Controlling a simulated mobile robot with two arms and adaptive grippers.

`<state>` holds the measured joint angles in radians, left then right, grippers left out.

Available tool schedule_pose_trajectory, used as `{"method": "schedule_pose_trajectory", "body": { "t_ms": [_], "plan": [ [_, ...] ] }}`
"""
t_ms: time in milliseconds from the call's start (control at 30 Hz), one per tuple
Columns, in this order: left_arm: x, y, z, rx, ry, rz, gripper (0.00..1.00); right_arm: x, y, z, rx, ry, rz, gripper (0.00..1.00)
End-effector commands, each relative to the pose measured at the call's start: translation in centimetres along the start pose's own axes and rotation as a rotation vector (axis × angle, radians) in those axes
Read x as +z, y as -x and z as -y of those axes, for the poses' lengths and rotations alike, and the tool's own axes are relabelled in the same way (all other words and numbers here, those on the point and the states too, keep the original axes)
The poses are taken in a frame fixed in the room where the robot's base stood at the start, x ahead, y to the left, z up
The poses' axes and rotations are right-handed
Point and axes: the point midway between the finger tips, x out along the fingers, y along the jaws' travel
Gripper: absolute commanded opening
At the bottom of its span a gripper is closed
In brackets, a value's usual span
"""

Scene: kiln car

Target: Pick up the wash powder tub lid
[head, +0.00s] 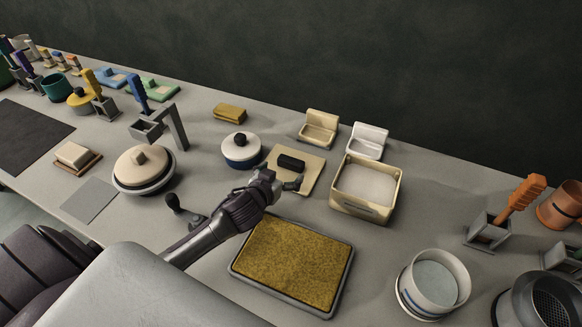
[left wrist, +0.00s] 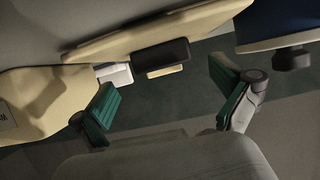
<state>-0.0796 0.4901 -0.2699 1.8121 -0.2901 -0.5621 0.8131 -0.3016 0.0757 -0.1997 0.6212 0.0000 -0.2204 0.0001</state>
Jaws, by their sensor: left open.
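The wash powder tub lid (head: 311,178) is a flat cream square with a black block handle (head: 291,162). It lies on the bench left of the open cream tub (head: 342,205), which holds white powder. My left gripper (head: 284,180) is open and empty, by the near side of the lid, and hides part of its near edge. In the left wrist view the lid (left wrist: 110,42) and its dark handle (left wrist: 160,54) show beyond the spread green-padded fingers (left wrist: 168,92), apart from them. My right gripper is not in view.
A blue-and-white lidded pot (head: 241,160) stands just left of the lid. A grey tray with a yellow-brown surface (head: 290,262) lies in front. Two small open boxes, cream (head: 318,130) and white (head: 366,143), stand behind. A round cream-lidded pot (head: 144,180) is farther left.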

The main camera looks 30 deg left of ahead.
Motion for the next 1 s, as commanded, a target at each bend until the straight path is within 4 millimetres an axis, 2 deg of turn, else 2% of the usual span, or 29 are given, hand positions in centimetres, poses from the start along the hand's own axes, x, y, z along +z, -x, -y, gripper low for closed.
{"method": "schedule_pose_trajectory", "body": {
  "t_ms": [267,400,500,633,833,1000],
  "plan": [
    [-0.6,-2.3,0.1,-0.001,-0.001,-0.001,1.00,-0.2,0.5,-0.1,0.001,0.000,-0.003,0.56],
    [-1.3,-4.4,0.3,-0.002,-0.003,-0.002,1.00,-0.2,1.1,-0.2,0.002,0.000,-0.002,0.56],
    [-0.9,-5.7,0.2,0.000,0.000,-0.001,1.00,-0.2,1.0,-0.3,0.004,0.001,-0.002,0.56],
    [-0.9,-6.3,0.2,0.000,0.000,0.000,1.00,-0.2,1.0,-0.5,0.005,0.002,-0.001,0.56],
    [-0.8,-6.4,0.2,0.000,0.000,0.000,1.00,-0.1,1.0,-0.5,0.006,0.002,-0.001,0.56],
    [-0.8,-6.3,0.2,0.000,0.000,0.000,0.73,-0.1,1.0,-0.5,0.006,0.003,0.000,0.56]
  ]
}}
